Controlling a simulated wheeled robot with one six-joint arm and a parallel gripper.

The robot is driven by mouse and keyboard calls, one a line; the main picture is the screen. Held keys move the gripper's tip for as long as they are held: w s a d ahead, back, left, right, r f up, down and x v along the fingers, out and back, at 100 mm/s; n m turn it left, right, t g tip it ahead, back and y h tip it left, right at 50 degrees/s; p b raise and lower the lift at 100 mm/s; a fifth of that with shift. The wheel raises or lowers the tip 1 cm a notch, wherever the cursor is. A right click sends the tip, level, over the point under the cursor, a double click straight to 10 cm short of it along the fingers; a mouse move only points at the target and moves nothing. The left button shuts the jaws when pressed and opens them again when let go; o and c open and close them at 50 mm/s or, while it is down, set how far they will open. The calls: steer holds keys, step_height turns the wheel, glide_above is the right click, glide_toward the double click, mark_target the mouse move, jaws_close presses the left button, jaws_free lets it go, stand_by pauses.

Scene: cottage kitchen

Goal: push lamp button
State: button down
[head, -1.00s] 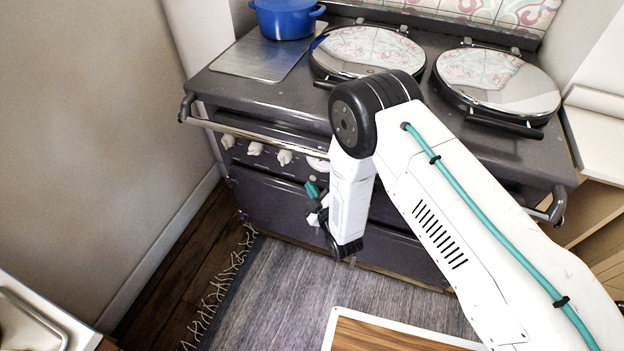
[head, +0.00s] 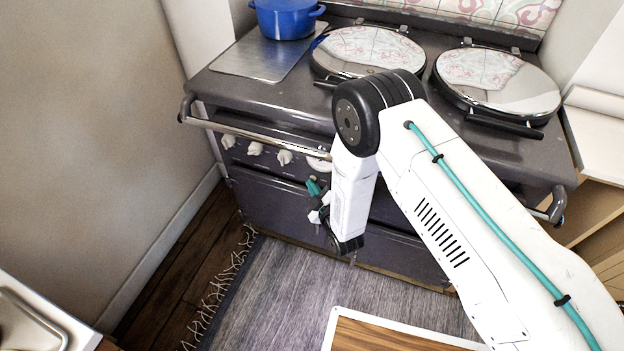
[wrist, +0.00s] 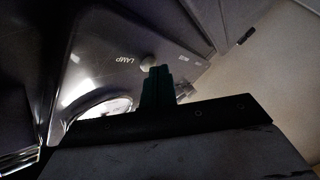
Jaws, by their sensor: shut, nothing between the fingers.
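The lamp button (wrist: 147,61) is a small round pale knob beside the printed word LAMP on the dark front of the stove. In the wrist view the tips of my gripper (wrist: 159,70) lie right at its edge. I cannot tell whether they touch it. The two dark teal fingers are closed together with nothing between them. In the head view my gripper (head: 314,187) is low in front of the stove's control panel, partly hidden by my wrist. I cannot make out the button clearly there.
The dark stove (head: 281,203) has white knobs (head: 255,148), a front rail (head: 258,136) above the panel and a round dial, also in the wrist view (wrist: 100,108). A blue pot (head: 286,18) stands on top. A grey rug (head: 290,290) lies on the floor in front.

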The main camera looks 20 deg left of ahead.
stand_by(0.3)
steer(key=shift+s, duration=0.45)
steer(key=s, duration=0.6)
steer(key=shift+a, duration=0.3)
